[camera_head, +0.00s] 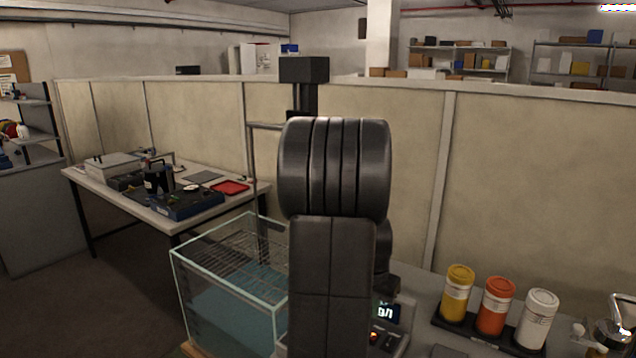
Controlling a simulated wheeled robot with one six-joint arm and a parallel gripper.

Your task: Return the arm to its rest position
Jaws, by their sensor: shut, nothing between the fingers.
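My arm (333,170) stands upright in the middle of the head view, with its dark ribbed joint at the top and a broad link below. My gripper is not visible in this view. The arm hides part of the glass tank (228,325) and of the equipment behind it. The tank has a wire rack (235,255) and blue-tinted water inside. Three capped cylinders, yellow (457,296), orange (496,308) and white (537,318), stand upright in a black holder (470,336) at the lower right. I cannot tell whether they are sealed.
A black-headed post (304,70) rises behind my arm. A small lit display (388,311) shows just right of the arm. A shiny metal object (612,335) is cut off at the lower right corner. A side table (150,212) with equipment and a red tray (230,188) stands left. Partition panels (540,190) close the back.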

